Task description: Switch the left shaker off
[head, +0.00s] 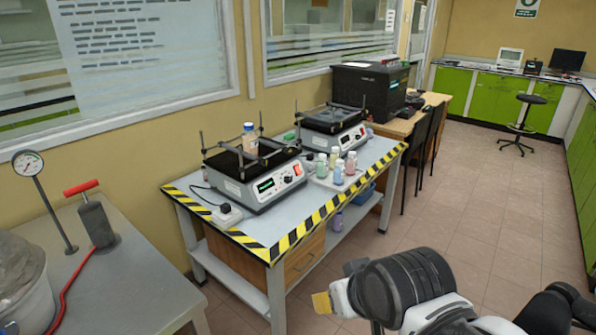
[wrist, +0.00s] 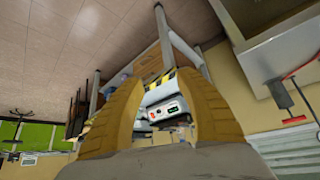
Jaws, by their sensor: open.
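The left shaker (head: 262,190) stands at the near end of the striped bench. Its front has a green-lit display, a dial and a red switch (head: 298,170) at the right. A capped bottle (head: 250,139) of amber liquid stands on its dark platform. The right shaker (head: 335,139) stands behind it. My gripper (head: 321,302) is in front of the bench, apart from both shakers; only a yellow fingertip shows clearly there. In the wrist view my gripper (wrist: 160,77) is open and empty. A shaker front (wrist: 168,110), apparently the left one's, shows upside down between the fingers at a distance.
Several small bottles (head: 338,172) stand on a tray right of the left shaker. The bench (head: 285,239) has a black-and-yellow edge. A grey table (head: 120,285) with a pump is at left. The floor (head: 455,215) at right is clear.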

